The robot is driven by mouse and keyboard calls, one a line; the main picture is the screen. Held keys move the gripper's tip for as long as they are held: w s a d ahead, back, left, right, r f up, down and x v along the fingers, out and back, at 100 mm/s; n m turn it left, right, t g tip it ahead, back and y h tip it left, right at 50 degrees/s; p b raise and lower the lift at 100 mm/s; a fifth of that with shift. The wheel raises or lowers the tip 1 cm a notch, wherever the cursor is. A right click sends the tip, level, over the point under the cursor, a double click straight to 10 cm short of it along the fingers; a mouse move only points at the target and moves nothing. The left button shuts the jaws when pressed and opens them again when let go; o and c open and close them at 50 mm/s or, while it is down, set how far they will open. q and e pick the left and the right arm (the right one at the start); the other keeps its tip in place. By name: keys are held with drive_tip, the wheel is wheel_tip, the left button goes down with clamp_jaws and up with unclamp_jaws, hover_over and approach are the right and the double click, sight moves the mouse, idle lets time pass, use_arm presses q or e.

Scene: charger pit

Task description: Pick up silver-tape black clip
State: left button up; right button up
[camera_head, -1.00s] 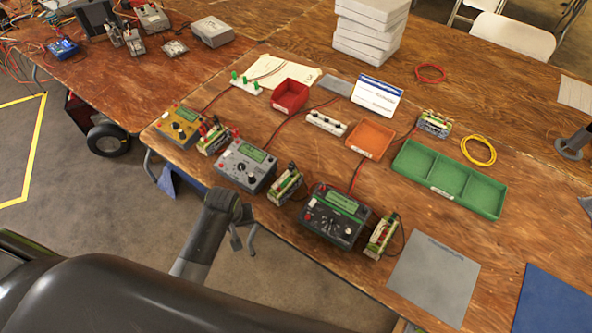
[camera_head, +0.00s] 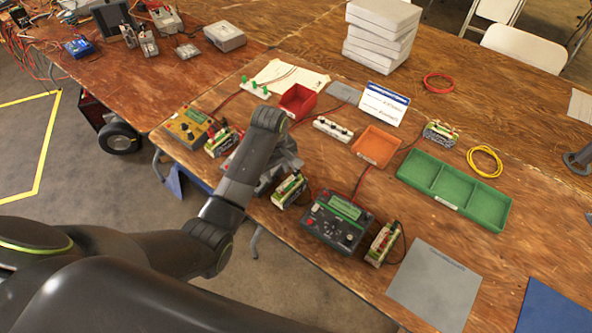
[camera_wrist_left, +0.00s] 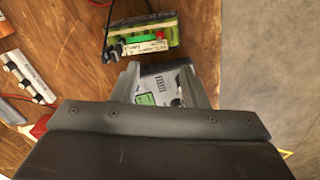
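My left gripper (camera_head: 284,166) is over the grey charger with the green display, largely covering it in the head view. In the left wrist view its fingers (camera_wrist_left: 161,66) are spread, with the charger (camera_wrist_left: 160,88) visible below between them and nothing held. A green battery pack (camera_head: 289,190) stands just right of the gripper, with dark clips on its end. In the wrist view this pack (camera_wrist_left: 143,38) lies ahead of the fingertips, with black clips (camera_wrist_left: 112,52) at its left end. I cannot make out silver tape on any clip. My right gripper is not in view.
A black charger (camera_head: 337,220) and another battery pack (camera_head: 383,244) stand to the right. A yellow charger (camera_head: 190,127) and a pack (camera_head: 221,141) are left. An orange tray (camera_head: 376,146), red bin (camera_head: 297,102) and green tray (camera_head: 411,178) lie behind. Leads cross the table.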

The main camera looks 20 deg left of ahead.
use_arm(q)
drive_tip(key=w+d+r+n, duration=0.35)
drive_tip(key=w+r, duration=0.25)
drive_tip(key=r, duration=0.5)
drive_tip(key=b, duration=0.3)
hover_over(296, 173)
drive_tip(key=w, duration=0.1)
drive_tip(key=shift+m+g, duration=0.35)
drive_tip(key=shift+g, duration=0.05)
wheel_tip(296, 173, down, 11)
drive_tip(key=shift+w+r, duration=0.15)
drive_tip(key=shift+r, duration=0.05)
drive_tip(key=shift+f, duration=0.6)
drive_tip(key=f, duration=0.2)
drive_tip(key=f+p, duration=0.1)
drive_tip(key=f, duration=0.1)
drive_tip(key=shift+s+a, duration=0.1)
drive_tip(key=shift+s, duration=0.1)
drive_tip(key=shift+f, duration=0.6)
drive_tip(key=shift+c, duration=0.3)
drive_tip(key=c, duration=0.8)
